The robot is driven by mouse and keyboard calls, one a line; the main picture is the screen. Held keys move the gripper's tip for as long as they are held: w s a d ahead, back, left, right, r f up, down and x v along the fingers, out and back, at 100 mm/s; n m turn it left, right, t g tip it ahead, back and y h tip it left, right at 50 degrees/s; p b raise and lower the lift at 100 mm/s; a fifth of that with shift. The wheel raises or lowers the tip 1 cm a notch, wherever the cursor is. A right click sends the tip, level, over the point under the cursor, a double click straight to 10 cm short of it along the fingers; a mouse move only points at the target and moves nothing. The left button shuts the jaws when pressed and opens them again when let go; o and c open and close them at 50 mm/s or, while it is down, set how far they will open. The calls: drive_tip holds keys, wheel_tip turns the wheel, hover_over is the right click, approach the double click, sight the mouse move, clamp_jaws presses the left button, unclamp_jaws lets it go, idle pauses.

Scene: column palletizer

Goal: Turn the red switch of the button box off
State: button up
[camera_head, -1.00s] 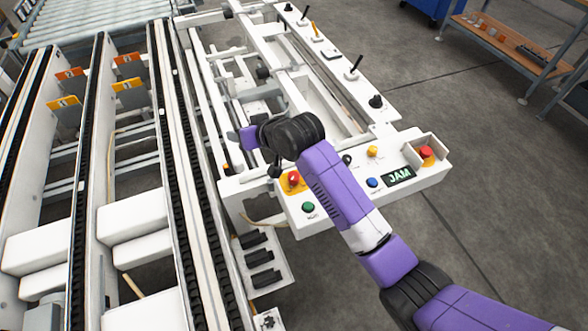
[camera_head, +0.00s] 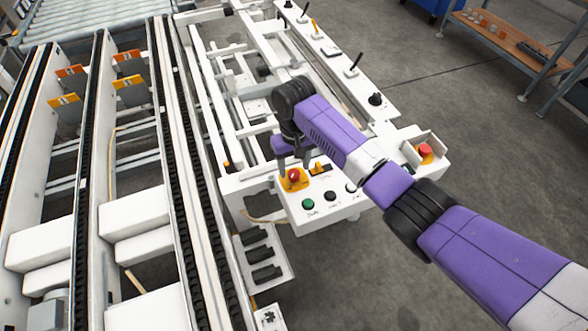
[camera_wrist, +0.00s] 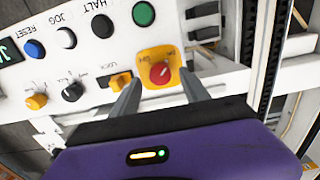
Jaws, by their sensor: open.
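The button box (camera_head: 335,207) is a white panel in the head view. Its red switch (camera_head: 293,175) is a round red knob on a yellow plate, near the left end. In the wrist view the red switch (camera_wrist: 160,72) shows a pale mark on its face, and lettering on the plate is too small to read surely. My gripper (camera_head: 294,161) is open just beyond the red switch in the head view. In the wrist view its two fingers stand left and right of the knob with gaps. I cannot tell how far above the panel the tips are.
A green button (camera_head: 308,204), a black button (camera_wrist: 102,26) and a small yellow lock switch (camera_wrist: 121,80) sit close to the red switch. Another red button (camera_head: 425,150) stands in a guard at the right end. White conveyor rails (camera_head: 180,150) run along the left.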

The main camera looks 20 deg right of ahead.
sight(294, 176)
drive_tip(key=shift+f, duration=1.2)
clamp_jaws()
